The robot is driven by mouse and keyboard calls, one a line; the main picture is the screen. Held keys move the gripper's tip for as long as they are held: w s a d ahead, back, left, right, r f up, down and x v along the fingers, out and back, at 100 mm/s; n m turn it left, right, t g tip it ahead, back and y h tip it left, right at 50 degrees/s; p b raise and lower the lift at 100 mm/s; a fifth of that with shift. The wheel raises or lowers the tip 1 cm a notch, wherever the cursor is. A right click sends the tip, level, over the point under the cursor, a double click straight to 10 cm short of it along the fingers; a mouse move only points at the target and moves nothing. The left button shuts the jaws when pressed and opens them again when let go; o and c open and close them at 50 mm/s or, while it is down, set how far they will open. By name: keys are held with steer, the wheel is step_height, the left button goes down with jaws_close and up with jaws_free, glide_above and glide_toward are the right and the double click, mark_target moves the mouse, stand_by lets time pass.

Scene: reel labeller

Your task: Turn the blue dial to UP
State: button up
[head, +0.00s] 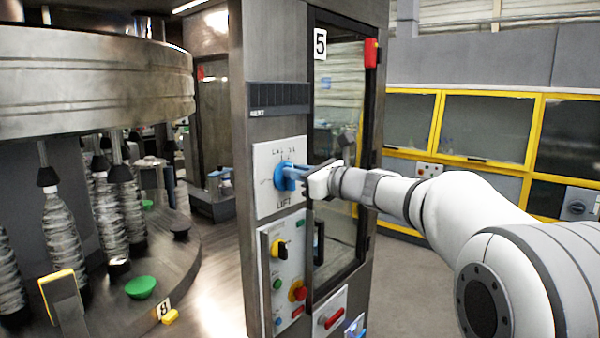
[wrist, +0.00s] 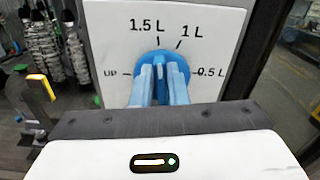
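The blue dial (wrist: 160,57) is on a white plate (wrist: 105,45) marked UP at the left, 1.5 L and 1 L at the top and 0.5 L at the right. In the head view the dial (head: 281,178) is on the machine's front post. My gripper (wrist: 160,70) is at the dial, its two light blue fingers on either side of the dial's raised grip. I cannot tell whether the fingers touch the grip. The grip seems to point up, near 1.5 L, but the fingers partly hide it.
Below the dial is a control panel (head: 274,254) with a black-and-yellow switch and several buttons. A glass door (head: 335,130) is just right of the post. Open floor (head: 415,275) lies at the right.

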jaws_close()
steer(key=n+b, duration=0.4)
steer(key=b, duration=0.2)
steer(key=s+f+n+b, duration=0.1)
steer(key=n+b, duration=0.3)
steer(key=b, duration=0.1)
steer(key=a+n+b, duration=0.1)
steer(key=n+b, duration=0.3)
steer(key=b, duration=0.2)
steer(key=shift+s+f+n+b, duration=0.2)
steer(key=shift+f+n+b, duration=0.1)
steer(key=shift+n, duration=0.1)
steer(key=shift+f+n+b, duration=0.1)
steer(key=shift+n+b, duration=1.4)
steer(key=shift+n, duration=0.3)
steer(key=shift+o, duration=1.1)
jaws_free()
steer(key=shift+a, duration=0.15)
steer(key=shift+o, duration=1.3)
